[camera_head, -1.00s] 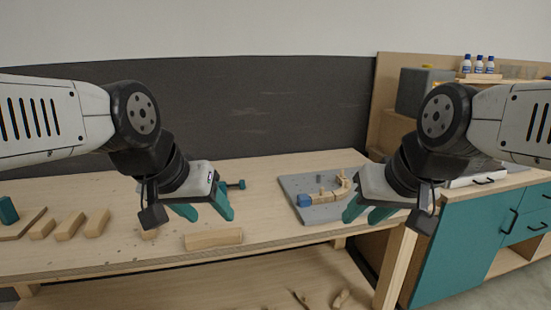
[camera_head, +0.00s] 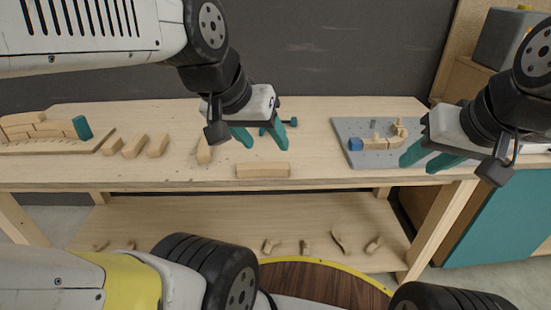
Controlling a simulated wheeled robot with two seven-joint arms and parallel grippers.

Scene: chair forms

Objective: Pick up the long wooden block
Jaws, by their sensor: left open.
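The long wooden block (camera_head: 263,170) lies flat near the front edge of the wooden workbench (camera_head: 330,178). It is a light wood bar lying roughly left to right. My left gripper (camera_head: 264,142) is above and behind the block, with its teal fingers apart and pointing down, and nothing between them. My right gripper (camera_head: 423,164) hangs over the right part of the bench, by the grey board. Its teal fingers look apart, with nothing seen between them.
A grey board (camera_head: 345,130) holds a blue clamp (camera_head: 355,144) and wood pieces. A lower shelf (camera_head: 200,222) holds scattered scraps.

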